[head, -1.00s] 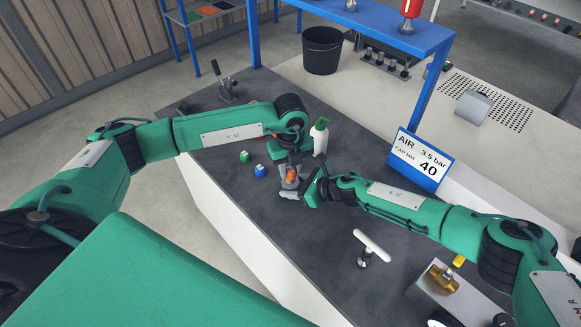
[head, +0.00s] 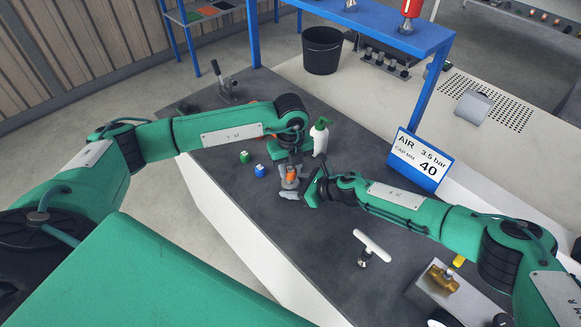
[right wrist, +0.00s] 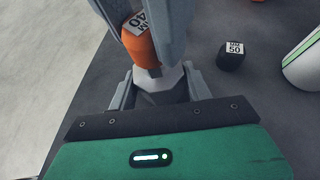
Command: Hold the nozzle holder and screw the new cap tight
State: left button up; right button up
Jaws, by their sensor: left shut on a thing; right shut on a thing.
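The orange cap (right wrist: 141,46), with a white label reading 40, sits at the top of the grey nozzle holder (right wrist: 160,84) in the right wrist view. In the head view the cap (head: 291,176) is a small orange patch between the two hands. The threads and the seam between cap and holder are hidden.
Green (head: 245,156) and blue (head: 260,170) caps stand on the dark bench beside a white bottle (head: 320,140). A dark cap labelled 50 (right wrist: 234,56) lies nearby. A sign (head: 420,160) reads AIR 3.5 bar, CAP MM 40. A T-handled tool (head: 371,246) stands nearer.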

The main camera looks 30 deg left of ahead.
pick_arm(q)
jog(key=shift+s+f, duration=0.2)
jog(key=shift+f, duration=0.2)
pick_arm(e)
jog(key=shift+s+f, duration=0.15)
jog(key=shift+f, duration=0.1)
jog(key=shift+o, duration=1.3)
jog(key=c, duration=0.4)
pick_arm(q)
jog(key=shift+o, duration=1.4)
grip_shut()
jog(key=shift+d, duration=0.1)
